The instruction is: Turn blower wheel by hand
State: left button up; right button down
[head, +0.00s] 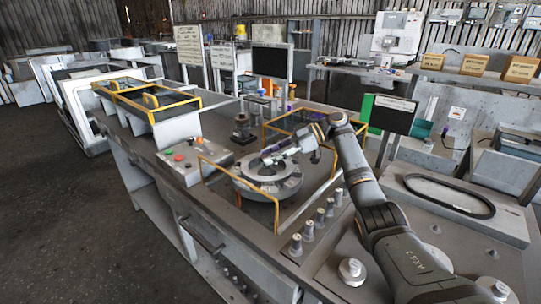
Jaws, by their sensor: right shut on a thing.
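The blower wheel (289,184) is a round grey metal part with openings in its top face. It lies flat on the bench, inside a low yellow frame. My right arm reaches in from the lower right. My right gripper (268,157) is at the far upper edge of the wheel, shut on it. The fingertips are small here, and the exact spot they grip is hard to make out. My left gripper is not in view.
Yellow rails (236,178) stand close around the wheel. A control box (181,161) with coloured buttons is left of it. Several upright metal pegs (308,231) line the bench front. A black belt loop (450,195) lies on a plate at right. A dark monitor (393,114) stands behind my arm.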

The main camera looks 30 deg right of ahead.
jog(key=shift+f, duration=0.1)
jog(key=c, duration=0.8)
grip_release()
notch_tip(320, 180, up, 10)
